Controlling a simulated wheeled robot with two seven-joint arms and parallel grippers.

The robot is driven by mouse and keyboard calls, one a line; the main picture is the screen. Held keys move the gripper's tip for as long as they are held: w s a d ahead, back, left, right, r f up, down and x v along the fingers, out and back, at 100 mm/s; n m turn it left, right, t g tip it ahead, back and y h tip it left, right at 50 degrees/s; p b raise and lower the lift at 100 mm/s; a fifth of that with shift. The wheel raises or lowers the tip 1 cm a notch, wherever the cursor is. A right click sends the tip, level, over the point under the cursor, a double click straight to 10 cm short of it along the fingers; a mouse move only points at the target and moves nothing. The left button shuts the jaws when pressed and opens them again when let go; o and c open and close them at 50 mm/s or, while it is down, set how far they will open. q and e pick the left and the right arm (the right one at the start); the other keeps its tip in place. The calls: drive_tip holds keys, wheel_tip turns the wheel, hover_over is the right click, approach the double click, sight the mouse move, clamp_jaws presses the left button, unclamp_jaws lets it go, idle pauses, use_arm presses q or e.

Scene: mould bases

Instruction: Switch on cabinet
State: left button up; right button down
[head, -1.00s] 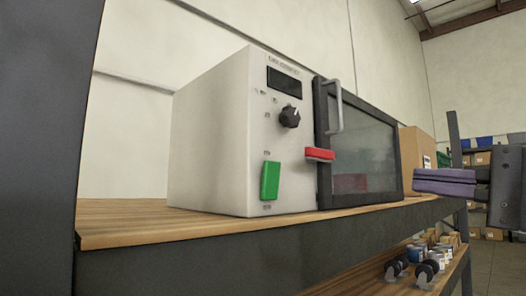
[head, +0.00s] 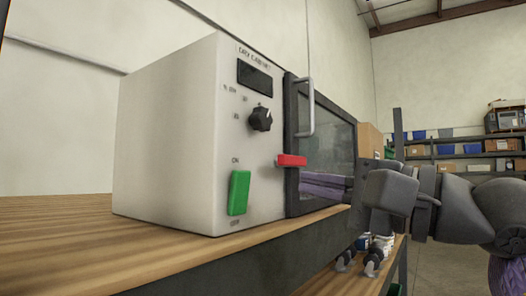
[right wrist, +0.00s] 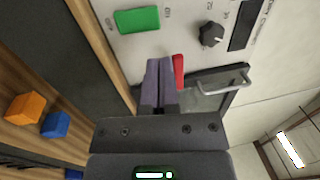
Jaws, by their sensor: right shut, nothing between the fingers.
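The dry cabinet (head: 165,150) is a pale box standing on a wooden shelf. Its front panel carries a green rocker switch (head: 239,192), with ON printed above it, and a black knob (head: 260,119) under a dark display (head: 268,77). My right gripper (head: 322,186) is shut and empty, its purple fingers in front of the lower glass door, right of the green switch and apart from it. In the right wrist view the fingers (right wrist: 159,78) point toward the panel, below the green switch (right wrist: 138,20) in that picture. My left gripper is not in view.
A red latch (head: 291,160) sticks out at the door's edge, close to the fingers in the right wrist view (right wrist: 178,72). A pale door handle (head: 311,108) stands out above it. The wooden shelf (head: 60,240) is bare left of the cabinet.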

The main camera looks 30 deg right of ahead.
sight(242, 170)
drive_tip(key=p+x, duration=0.3)
drive_tip(key=x, duration=0.3)
drive_tip(key=shift+w+a+r+p, duration=0.2)
drive_tip(key=shift+w+p, duration=0.05)
drive_tip(key=shift+p, duration=0.15)
drive_tip(key=shift+w+a+f, duration=0.1)
drive_tip(key=shift+w+a, duration=0.1)
drive_tip(key=shift+w, duration=0.35)
drive_tip(key=shift+p, duration=0.3)
drive_tip(key=shift+w+a+r+g+p, duration=0.1)
drive_tip(key=shift+w+r+g+p, duration=0.35)
drive_tip(key=shift+p, duration=0.8)
drive_tip(key=shift+a+f+b, duration=0.1)
drive_tip(key=shift+f+b, duration=0.15)
drive_tip(key=shift+b, duration=0.05)
drive_tip(key=shift+s, duration=0.15)
